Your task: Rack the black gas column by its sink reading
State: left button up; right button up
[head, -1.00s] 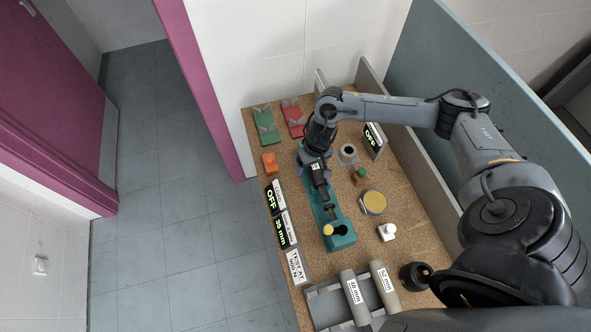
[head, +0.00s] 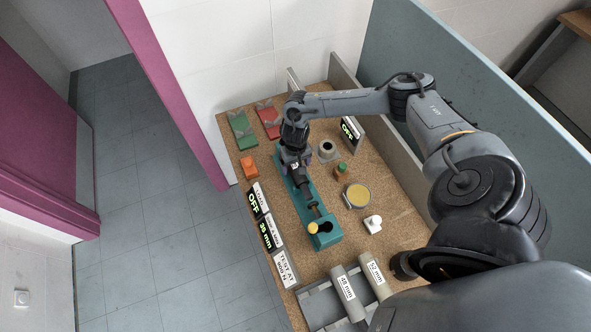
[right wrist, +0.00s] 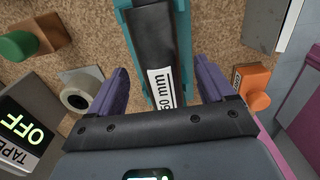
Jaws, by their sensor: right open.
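The black gas column (head: 303,196) lies along a teal fixture (head: 331,238) with a yellow knob (head: 313,228) at its near end. In the right wrist view the column (right wrist: 152,40) carries a white label, seemingly "60 mm", its first digit partly unclear. My right gripper (right wrist: 163,80) is open, with one purple finger on each side of the column and visible gaps. In the head view the right gripper (head: 298,170) hides the column's far part. A small display (head: 267,232) seems to read "39 mm". Green (head: 242,131) and red (head: 268,121) racks lie at the back left. My left gripper is not in view.
An OFF sign (head: 252,203) and a TEST AT plate (head: 285,268) line the left edge. An orange block (head: 249,166), a tape roll (head: 327,149), a green-topped piece (head: 341,170), a yellow-topped tin (head: 357,195) and grey labelled tubes (head: 347,291) surround the fixture.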

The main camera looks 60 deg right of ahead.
jog(key=shift+f, duration=1.4)
grip_shut()
